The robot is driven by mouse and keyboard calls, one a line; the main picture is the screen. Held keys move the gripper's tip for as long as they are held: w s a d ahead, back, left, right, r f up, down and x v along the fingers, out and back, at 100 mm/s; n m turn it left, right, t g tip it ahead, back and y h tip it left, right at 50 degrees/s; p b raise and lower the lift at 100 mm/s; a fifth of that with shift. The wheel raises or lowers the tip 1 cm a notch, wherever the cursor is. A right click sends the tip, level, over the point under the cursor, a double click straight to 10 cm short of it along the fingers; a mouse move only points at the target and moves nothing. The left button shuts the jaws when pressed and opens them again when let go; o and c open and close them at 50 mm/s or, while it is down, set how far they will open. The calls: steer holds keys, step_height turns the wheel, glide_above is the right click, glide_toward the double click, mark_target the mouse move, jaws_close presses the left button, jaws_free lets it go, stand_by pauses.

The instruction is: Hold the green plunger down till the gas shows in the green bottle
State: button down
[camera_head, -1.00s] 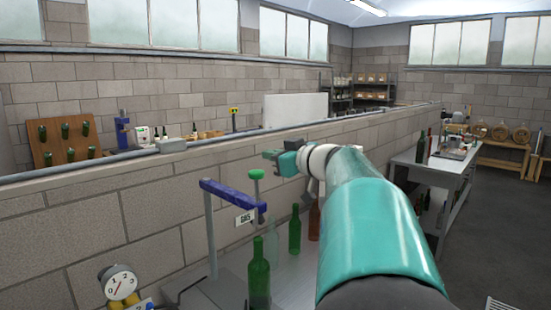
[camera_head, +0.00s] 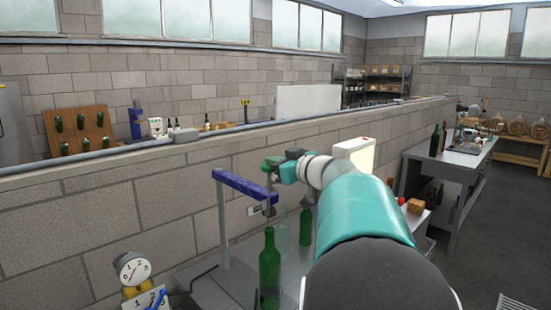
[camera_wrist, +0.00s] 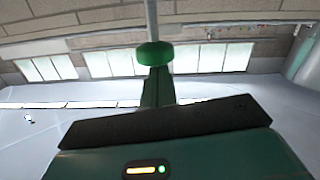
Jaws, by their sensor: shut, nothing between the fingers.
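The green plunger (camera_head: 271,163) stands up on its stem at the right end of a blue bracket (camera_head: 244,185) in the head view. The green bottle (camera_head: 269,270) stands upright under that end; I cannot make out gas in it. My gripper (camera_head: 284,169) is shut and empty, with its tips right at the plunger's knob. In the wrist view, which is upside down, the green knob (camera_wrist: 154,54) is just at the tips of the dark green fingers (camera_wrist: 157,87). I cannot tell whether they touch.
A clear bottle (camera_head: 283,229) and another green bottle (camera_head: 306,226) stand behind the green bottle. A round dial (camera_head: 133,269) is at lower left. A low block wall (camera_head: 110,208) runs behind the bench. A lit white panel (camera_head: 356,155) is beyond my arm.

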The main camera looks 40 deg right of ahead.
mark_target(269, 180)
step_height(269, 180, down, 7)
steer(key=shift+r, duration=0.1)
stand_by(1.2)
steer(key=shift+r, duration=0.55)
steer(key=s+r, duration=0.5)
steer(key=s, duration=0.5)
steer(key=shift+s+a, duration=0.35)
steer(key=shift+a, duration=0.05)
steer(key=shift+w+a+r, duration=0.1)
